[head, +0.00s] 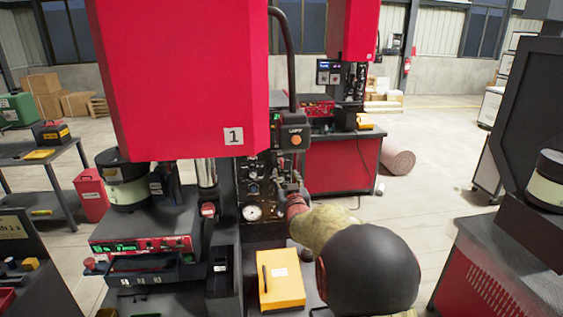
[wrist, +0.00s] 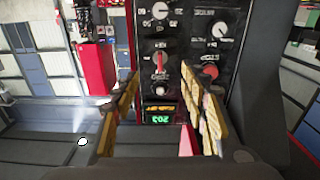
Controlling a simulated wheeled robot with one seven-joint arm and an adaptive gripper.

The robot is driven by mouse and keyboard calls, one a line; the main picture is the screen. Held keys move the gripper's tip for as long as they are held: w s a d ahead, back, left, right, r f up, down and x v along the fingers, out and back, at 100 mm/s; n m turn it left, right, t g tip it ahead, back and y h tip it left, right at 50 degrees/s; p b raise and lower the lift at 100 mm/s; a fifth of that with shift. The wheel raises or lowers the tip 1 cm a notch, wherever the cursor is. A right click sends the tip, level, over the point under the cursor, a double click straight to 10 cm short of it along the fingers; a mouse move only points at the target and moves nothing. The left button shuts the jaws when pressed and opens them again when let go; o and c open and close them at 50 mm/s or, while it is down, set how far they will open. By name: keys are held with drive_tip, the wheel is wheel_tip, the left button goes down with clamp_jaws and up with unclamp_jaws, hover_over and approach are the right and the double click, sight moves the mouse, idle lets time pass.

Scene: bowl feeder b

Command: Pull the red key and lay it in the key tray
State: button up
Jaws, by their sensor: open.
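My gripper (wrist: 160,108) is open in the wrist view, its yellow-padded fingers spread to either side with nothing between the tips. It faces a dark control panel (wrist: 185,90). A red upright key-like handle (wrist: 160,62) stands on the panel beyond the fingers, roughly between them. A round red knob (wrist: 209,71) sits to its right, above the right finger. I cannot tell for certain which is the red key. In the head view my gripper (head: 283,188) is close to the panel, partly hidden by my arm. A dark tray (head: 145,279) at the lower left may be the key tray.
A large red machine head marked 1 (head: 190,80) overhangs the left side. A yellow box (head: 281,287) lies in front of the panel. A grey bench (head: 500,270) stands at the right. Open floor (head: 420,150) shows behind.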

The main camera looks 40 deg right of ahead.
sight(282, 165)
drive_tip(key=p+x, duration=0.1)
drive_tip(key=x, duration=0.5)
drive_tip(key=shift+w+d+f, duration=0.1)
drive_tip(key=shift+w+f, duration=0.1)
drive_tip(key=shift+w, duration=0.05)
drive_tip(key=shift+b+x, duration=0.5)
drive_tip(key=shift+x, duration=0.7)
drive_tip(key=shift+r, duration=0.15)
drive_tip(key=shift+b, duration=1)
drive_tip(key=c, duration=0.3)
drive_tip(key=c, duration=0.8)
clamp_jaws()
